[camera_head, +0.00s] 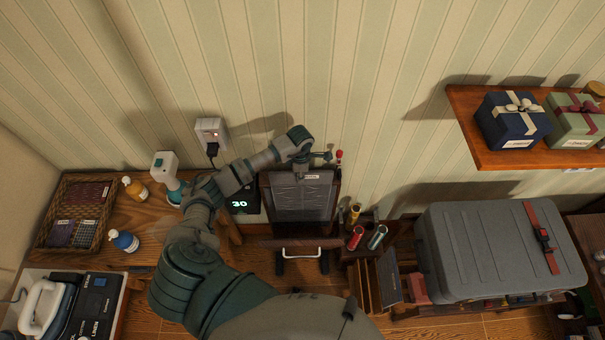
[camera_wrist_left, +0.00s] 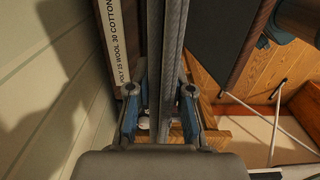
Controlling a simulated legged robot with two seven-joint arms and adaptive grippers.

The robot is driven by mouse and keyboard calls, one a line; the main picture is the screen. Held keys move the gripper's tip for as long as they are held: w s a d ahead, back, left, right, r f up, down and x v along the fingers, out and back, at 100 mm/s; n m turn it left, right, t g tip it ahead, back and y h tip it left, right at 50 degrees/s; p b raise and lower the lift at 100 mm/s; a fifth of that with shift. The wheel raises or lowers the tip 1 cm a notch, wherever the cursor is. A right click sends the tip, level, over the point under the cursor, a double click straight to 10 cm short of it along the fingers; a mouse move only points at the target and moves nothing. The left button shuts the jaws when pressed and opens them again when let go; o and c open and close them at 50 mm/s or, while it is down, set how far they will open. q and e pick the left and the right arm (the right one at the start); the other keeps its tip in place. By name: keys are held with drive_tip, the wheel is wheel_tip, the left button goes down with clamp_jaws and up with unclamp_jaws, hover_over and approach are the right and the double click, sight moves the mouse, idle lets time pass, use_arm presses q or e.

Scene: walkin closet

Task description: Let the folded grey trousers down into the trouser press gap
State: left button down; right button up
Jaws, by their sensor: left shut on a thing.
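The trouser press (camera_head: 335,205) stands against the wall, a dark upright frame around a grey face. It is unclear in the head view how much of that grey is cloth. My left gripper (camera_head: 318,156) is over the press top; it also shows in the left wrist view (camera_wrist_left: 165,100). It is shut on the folded grey trousers (camera_wrist_left: 175,50), seen edge-on as narrow upright bands between the fingers. The press's labelled wooden edge (camera_wrist_left: 118,45) lies on their left, a dark panel (camera_wrist_left: 225,40) on their right. The lower end of the trousers is hidden.
A wooden side table (camera_head: 160,215) at left holds a wicker basket (camera_head: 45,215), bottles and a steamer (camera_head: 165,170). An iron (camera_head: 43,305) sits lower left. A rack with coloured rolls (camera_head: 356,238) adjoins the press at right, then a grey suitcase (camera_head: 490,250). Gift boxes stand on a shelf (camera_head: 485,155).

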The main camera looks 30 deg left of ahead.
sight(301, 186)
use_arm(q)
drive_tip(key=f+b, duration=0.2)
drive_tip(key=a+f+b, duration=0.1)
drive_tip(key=f+b, duration=0.1)
drive_tip(key=f, duration=0.1)
drive_tip(key=shift+w+a+f, duration=0.15)
drive_tip(key=shift+a, duration=0.05)
drive_tip(key=f+b, duration=0.2)
drive_tip(key=d+f+b, duration=0.1)
drive_tip(key=f, duration=0.1)
drive_tip(key=shift+w+f+b, duration=0.1)
drive_tip(key=shift+b, duration=0.3)
drive_tip(key=shift+a+f+b, duration=0.25)
drive_tip(key=shift+f+b, duration=0.3)
drive_tip(key=shift+f, duration=0.15)
drive_tip(key=shift+f+b, duration=0.4)
drive_tip(key=shift+f, duration=0.05)
use_arm(e)
wheel_tip(301, 186, down, 10)
drive_tip(key=a, duration=0.2)
drive_tip(key=shift+s+a, duration=0.25)
drive_tip(key=shift+s, duration=0.15)
use_arm(q)
drive_tip(key=c, duration=1.1)
unclamp_jaws()
drive_tip(key=shift+w, duration=0.1)
drive_tip(key=shift+o, duration=0.6)
use_arm(e)
drive_tip(key=shift+d, duration=0.5)
